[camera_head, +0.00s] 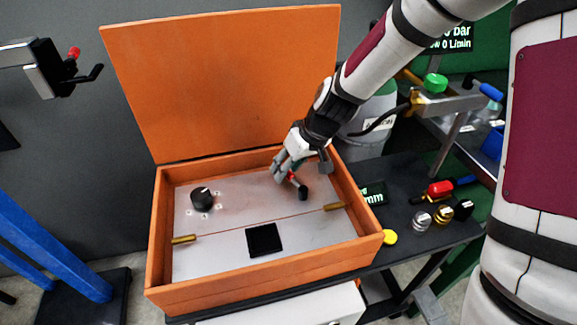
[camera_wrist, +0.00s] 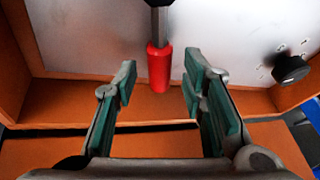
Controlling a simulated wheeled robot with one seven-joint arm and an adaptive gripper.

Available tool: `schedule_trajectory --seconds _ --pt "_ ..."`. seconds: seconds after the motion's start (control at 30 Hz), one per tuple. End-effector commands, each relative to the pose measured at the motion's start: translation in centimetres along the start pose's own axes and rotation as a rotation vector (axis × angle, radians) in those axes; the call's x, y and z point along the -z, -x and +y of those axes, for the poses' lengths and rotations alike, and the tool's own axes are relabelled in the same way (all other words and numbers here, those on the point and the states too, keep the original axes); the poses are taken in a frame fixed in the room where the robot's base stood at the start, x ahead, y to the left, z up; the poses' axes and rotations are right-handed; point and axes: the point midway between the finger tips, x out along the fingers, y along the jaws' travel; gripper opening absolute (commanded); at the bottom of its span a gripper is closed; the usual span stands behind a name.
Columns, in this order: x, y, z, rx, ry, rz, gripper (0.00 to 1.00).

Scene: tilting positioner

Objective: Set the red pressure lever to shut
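The red pressure lever (camera_head: 291,177) stands on the grey panel inside an orange box, on the right side of the panel. Its red grip and dark pivot show beside my gripper (camera_head: 284,168) in the head view. In the wrist view the red grip (camera_wrist: 159,68) hangs from a grey shaft and points towards my gripper (camera_wrist: 160,72). The gripper is open, with one green-padded finger on each side of the red grip. Gaps show between the grip and both fingers. My fingers partly hide the lever in the head view.
The orange box (camera_head: 157,240) has its lid (camera_head: 225,80) raised behind. A black knob (camera_head: 201,198), a black square (camera_head: 264,240) and brass pieces (camera_head: 184,239) are on the panel. The box walls stand close around my gripper.

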Motion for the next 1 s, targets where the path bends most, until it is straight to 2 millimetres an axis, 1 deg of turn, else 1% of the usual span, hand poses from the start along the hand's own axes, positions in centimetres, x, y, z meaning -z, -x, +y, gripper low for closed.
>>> schedule_trajectory --seconds 0.03,0.07,0.1,0.2,0.47,0.67,0.87,1.0 --pt "0.0 0.0 0.0 0.000 0.000 0.000 0.36" --pt "0.0 0.0 0.0 0.000 0.000 0.000 0.29" --pt "0.0 0.0 0.0 0.000 0.000 0.000 0.20" --pt "0.0 0.0 0.0 0.000 0.000 0.000 0.00" --pt "0.0 0.0 0.0 0.002 0.003 -0.001 0.00" --pt "0.0 0.0 -0.2 0.018 0.044 -0.010 0.00" --pt "-0.1 -0.1 -1.0 0.064 0.151 -0.033 0.00" --pt "-0.3 -0.2 -1.7 0.109 0.260 -0.056 0.00"
